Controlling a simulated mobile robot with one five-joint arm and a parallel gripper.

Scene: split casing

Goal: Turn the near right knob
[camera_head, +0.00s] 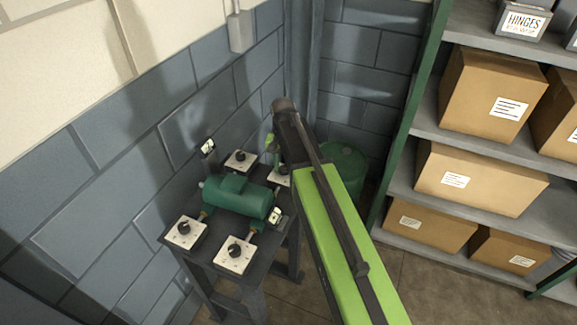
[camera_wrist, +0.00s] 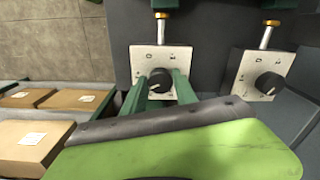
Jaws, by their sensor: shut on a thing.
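Several black knobs sit on white square plates around a green motor (camera_head: 238,197) on a dark stand. In the head view, my gripper (camera_head: 271,150) reaches down at the back right plate (camera_head: 279,178), which my arm partly covers. In the wrist view, my gripper (camera_wrist: 160,90) has its two green fingers on either side of a black knob (camera_wrist: 160,80), shut on it. The knob's pale mark points down and left. A second knob (camera_wrist: 268,83) stands on the plate to the right, apart from the fingers. The front right knob (camera_head: 234,250) and front left knob (camera_head: 184,228) are untouched.
Block walls close in behind and left of the stand (camera_head: 215,232). A green drum (camera_head: 345,168) stands in the corner behind my arm. Shelves with cardboard boxes (camera_head: 482,178) stand on the right. Bare floor shows between stand and shelves.

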